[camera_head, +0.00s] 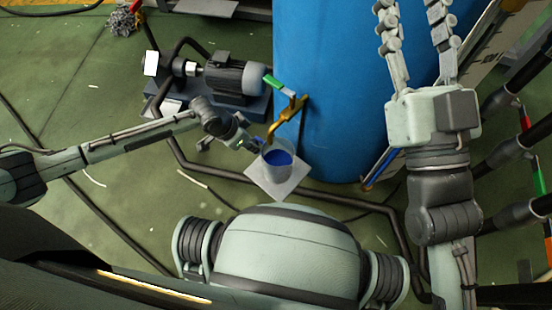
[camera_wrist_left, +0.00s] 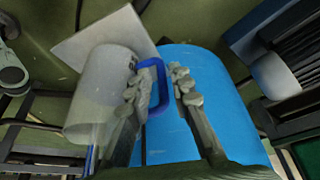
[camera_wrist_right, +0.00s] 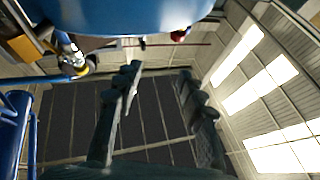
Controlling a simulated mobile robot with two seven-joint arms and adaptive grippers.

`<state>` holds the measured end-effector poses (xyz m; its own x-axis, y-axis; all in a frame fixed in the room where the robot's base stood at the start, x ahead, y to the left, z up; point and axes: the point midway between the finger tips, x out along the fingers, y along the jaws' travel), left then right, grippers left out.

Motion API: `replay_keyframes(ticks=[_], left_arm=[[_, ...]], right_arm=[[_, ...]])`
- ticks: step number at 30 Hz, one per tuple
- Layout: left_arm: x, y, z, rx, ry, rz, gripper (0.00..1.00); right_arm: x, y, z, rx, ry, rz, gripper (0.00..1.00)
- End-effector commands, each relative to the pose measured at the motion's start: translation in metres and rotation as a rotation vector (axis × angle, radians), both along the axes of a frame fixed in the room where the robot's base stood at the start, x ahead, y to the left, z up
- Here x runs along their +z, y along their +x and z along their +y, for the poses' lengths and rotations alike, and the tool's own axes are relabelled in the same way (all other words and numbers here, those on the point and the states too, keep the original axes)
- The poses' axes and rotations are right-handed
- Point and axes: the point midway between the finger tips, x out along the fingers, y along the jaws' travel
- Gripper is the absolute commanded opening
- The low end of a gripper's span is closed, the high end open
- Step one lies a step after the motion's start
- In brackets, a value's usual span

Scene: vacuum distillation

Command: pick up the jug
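The jug (camera_head: 277,163) is translucent, with a blue inside bottom or contents and a blue handle. It stands under a brass tap on a pale square sheet (camera_head: 292,188). In the left wrist view the jug (camera_wrist_left: 98,92) lies left of the fingers, and its blue handle (camera_wrist_left: 160,78) reaches in between them. My left gripper (camera_head: 256,144) is at the jug's handle side. In its wrist view the fingers (camera_wrist_left: 162,90) are apart, with the handle's outer bar in the gap; I cannot tell whether they touch it. My right gripper (camera_head: 415,35) is raised, open and empty.
A pump with a motor (camera_head: 235,78) is behind my left forearm. Dark hoses (camera_head: 130,240) cross the green floor.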

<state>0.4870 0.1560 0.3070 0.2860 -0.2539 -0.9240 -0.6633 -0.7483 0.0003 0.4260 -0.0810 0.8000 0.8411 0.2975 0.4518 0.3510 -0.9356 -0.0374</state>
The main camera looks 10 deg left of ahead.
Motion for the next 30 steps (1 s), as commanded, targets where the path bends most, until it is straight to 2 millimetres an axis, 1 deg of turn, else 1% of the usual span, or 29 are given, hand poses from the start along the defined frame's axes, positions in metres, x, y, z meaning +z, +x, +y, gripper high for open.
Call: replay_keyframes(ticks=[2,6,10,18,23,30], left_arm=[[-0.012,0.003,-0.002,0.001,0.0,0.0,0.2],[-0.033,0.01,-0.008,0.0,-0.001,-0.001,0.2],[-0.044,0.014,-0.011,0.0,0.0,0.0,0.2],[-0.045,0.014,-0.011,-0.001,0.001,-0.001,0.2],[-0.045,0.014,-0.011,-0.001,0.001,-0.001,0.01],[-0.045,0.014,-0.011,-0.001,0.001,-0.001,0.0]], right_arm=[[0.004,-0.002,-0.003,-0.005,0.018,-0.053,0.4],[0.02,-0.012,-0.01,-0.016,0.059,-0.18,0.4],[0.03,-0.019,-0.014,-0.022,0.082,-0.253,0.4],[0.034,-0.021,-0.015,-0.023,0.088,-0.272,0.4],[0.033,-0.021,-0.015,-0.023,0.088,-0.271,0.4],[0.033,-0.021,-0.015,-0.023,0.088,-0.271,0.4]])
